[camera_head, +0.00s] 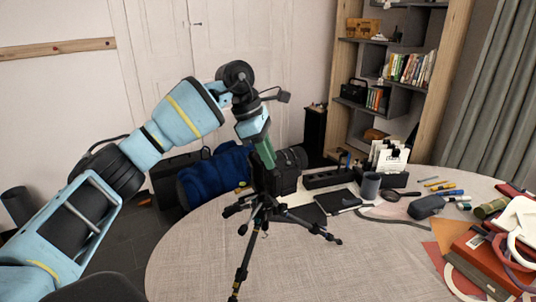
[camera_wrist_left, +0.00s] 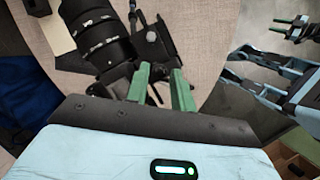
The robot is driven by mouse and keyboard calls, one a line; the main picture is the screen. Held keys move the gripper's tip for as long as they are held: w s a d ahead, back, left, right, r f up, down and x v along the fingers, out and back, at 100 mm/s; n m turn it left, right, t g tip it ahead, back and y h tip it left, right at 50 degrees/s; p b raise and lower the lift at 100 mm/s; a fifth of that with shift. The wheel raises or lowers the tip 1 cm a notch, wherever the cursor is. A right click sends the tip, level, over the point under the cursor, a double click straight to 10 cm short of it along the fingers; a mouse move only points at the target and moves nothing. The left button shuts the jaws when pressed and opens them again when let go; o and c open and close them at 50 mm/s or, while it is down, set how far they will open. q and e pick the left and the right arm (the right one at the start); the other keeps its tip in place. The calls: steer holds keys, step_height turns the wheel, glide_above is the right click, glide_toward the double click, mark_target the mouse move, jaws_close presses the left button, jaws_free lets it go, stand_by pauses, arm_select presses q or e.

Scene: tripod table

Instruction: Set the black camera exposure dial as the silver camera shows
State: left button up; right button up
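The black camera (camera_head: 285,172) sits on a small black tripod (camera_head: 262,212) on the round table, its lens pointing right in the head view. In the left wrist view the black camera (camera_wrist_left: 157,42) shows at top centre, with its ribbed lens to the left. My left gripper (camera_head: 265,153) comes down from above at the camera's near left top. Its two green fingers (camera_wrist_left: 160,88) are apart, with dark camera parts behind and between them; contact is unclear. The dial's setting cannot be read. I cannot make out a silver camera.
Pens and a red box (camera_head: 480,262) crowd the right side. The table's front middle (camera_head: 340,275) is clear.

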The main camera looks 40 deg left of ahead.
arm_select(q)
steer(key=v, duration=0.7)
steer(key=shift+a+r, duration=0.15)
steer(key=shift+r, duration=0.2)
stand_by(0.5)
